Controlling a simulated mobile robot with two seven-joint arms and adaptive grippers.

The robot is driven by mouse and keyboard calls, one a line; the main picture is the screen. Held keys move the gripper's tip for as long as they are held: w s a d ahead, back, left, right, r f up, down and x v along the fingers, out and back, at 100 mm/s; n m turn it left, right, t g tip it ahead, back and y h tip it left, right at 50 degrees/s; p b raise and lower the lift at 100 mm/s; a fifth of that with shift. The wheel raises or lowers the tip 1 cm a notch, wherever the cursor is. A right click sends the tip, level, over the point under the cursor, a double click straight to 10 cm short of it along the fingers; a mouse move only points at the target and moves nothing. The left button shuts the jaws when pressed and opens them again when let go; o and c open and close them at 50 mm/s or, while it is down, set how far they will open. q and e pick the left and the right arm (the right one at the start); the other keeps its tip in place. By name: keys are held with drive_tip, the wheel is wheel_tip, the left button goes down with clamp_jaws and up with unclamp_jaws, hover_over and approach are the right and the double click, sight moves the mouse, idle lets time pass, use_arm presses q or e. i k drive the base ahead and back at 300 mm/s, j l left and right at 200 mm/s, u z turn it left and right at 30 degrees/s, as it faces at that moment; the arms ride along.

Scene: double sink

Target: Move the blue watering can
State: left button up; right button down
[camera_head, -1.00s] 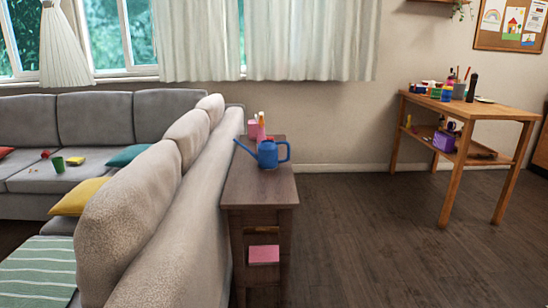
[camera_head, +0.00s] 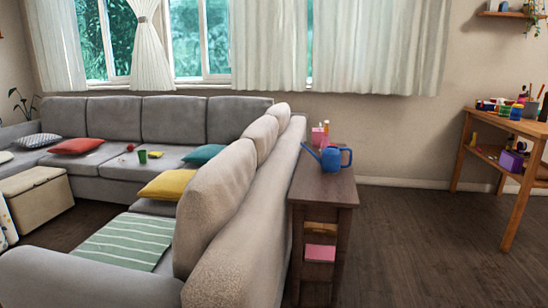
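The blue watering can (camera_head: 331,158) stands upright on top of a narrow dark wooden side table (camera_head: 322,187) behind the sofa. Its spout points left and its handle is on the right. Pink items (camera_head: 318,135) stand just behind it on the same table top. Neither of my grippers shows in the head view, and nothing touches the can.
A grey corner sofa (camera_head: 222,200) with cushions runs along the table's left side. A wooden work table (camera_head: 517,125) with paints and jars stands at the right. Dark wooden floor (camera_head: 420,245) between the two tables is clear.

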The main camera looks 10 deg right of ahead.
sight(331, 163)
drive_tip(key=i+l+u, duration=0.1)
drive_tip(key=l+u, duration=0.3)
drive_tip(key=i+l+u, duration=0.1)
drive_tip(key=u, duration=0.3)
drive_tip(key=i+l, duration=0.1)
drive_tip(key=l, duration=1.1)
drive_tip(key=i+l, duration=0.15)
drive_tip(key=l, duration=0.45)
drive_tip(key=i+l, duration=0.1)
drive_tip(key=l, duration=0.5)
